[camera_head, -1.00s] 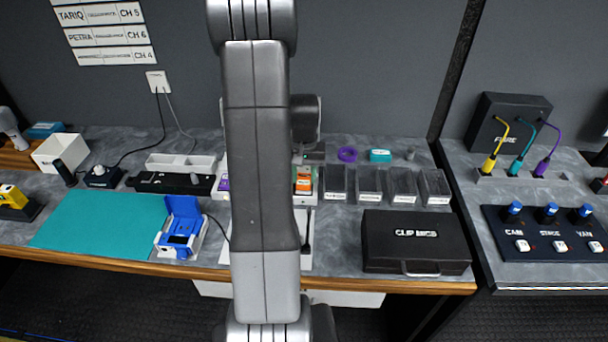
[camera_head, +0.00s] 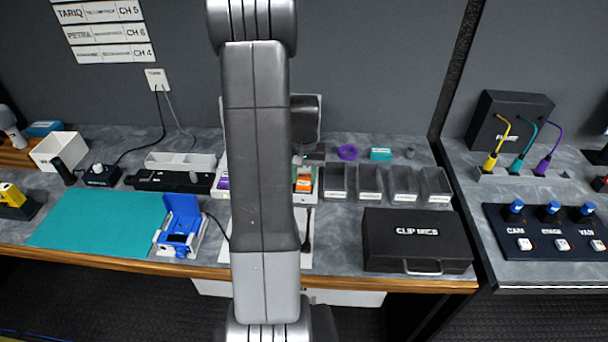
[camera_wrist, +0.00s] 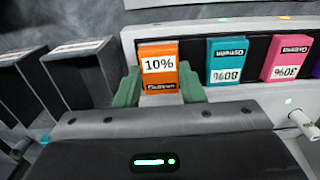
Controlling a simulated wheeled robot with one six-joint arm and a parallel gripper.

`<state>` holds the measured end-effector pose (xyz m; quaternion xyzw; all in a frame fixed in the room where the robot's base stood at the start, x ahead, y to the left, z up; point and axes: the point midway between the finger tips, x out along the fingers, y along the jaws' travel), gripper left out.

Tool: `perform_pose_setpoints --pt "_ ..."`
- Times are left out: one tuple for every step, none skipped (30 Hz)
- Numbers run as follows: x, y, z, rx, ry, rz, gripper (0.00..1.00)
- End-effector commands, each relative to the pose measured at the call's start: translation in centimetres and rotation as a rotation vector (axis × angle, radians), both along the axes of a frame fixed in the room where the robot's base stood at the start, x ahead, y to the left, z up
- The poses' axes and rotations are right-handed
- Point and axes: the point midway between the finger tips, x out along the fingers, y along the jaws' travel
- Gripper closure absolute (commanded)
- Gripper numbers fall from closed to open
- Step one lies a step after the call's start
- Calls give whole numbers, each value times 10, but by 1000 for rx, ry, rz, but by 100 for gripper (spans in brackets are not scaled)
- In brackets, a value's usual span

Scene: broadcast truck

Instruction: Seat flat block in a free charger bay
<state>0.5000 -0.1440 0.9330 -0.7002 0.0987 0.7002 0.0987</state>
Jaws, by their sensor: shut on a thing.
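An orange flat block (camera_wrist: 160,75) with a white "10%" label is between the green fingertips of my gripper (camera_wrist: 158,88) in the wrist view. My gripper is shut on it. The block is upright at the end bay of the pale charger (camera_wrist: 128,38); I cannot tell whether it is fully down. A teal block (camera_wrist: 228,60) and a pink block (camera_wrist: 287,60) stand in other bays, with a purple block (camera_wrist: 316,70) at the picture's edge. In the head view the orange block (camera_head: 304,183) shows right of my arm, which hides most of the charger.
Several dark open bins (camera_head: 370,183) stand right of the charger, close beside it. A black case (camera_head: 417,240) lies in front of them. A blue open device (camera_head: 181,230) sits by the teal mat (camera_head: 95,218) at left. A pale knob (camera_wrist: 302,122) is near my gripper.

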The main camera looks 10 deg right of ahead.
Motion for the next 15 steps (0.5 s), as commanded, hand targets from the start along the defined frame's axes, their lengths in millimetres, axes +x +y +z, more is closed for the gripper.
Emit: perform_pose_setpoints --pt "0 0 -2 0 0 0 81" --pt "0 0 -3 0 0 0 81" --pt "0 0 -4 0 0 0 81" --pt "0 0 -5 0 0 0 81" --pt "0 0 -6 0 0 0 81" --pt "0 0 -7 0 0 0 81" --pt "0 0 -6 0 0 0 62" --pt "0 0 -6 0 0 0 56" --pt "0 0 -5 0 0 0 49" --pt "0 0 -5 0 0 0 43" --pt "0 0 -5 0 0 0 39" --pt "0 0 -5 0 0 0 39" --pt "0 0 -5 0 0 0 39" --pt "0 0 -5 0 0 0 39" --pt "0 0 -5 0 0 0 39"
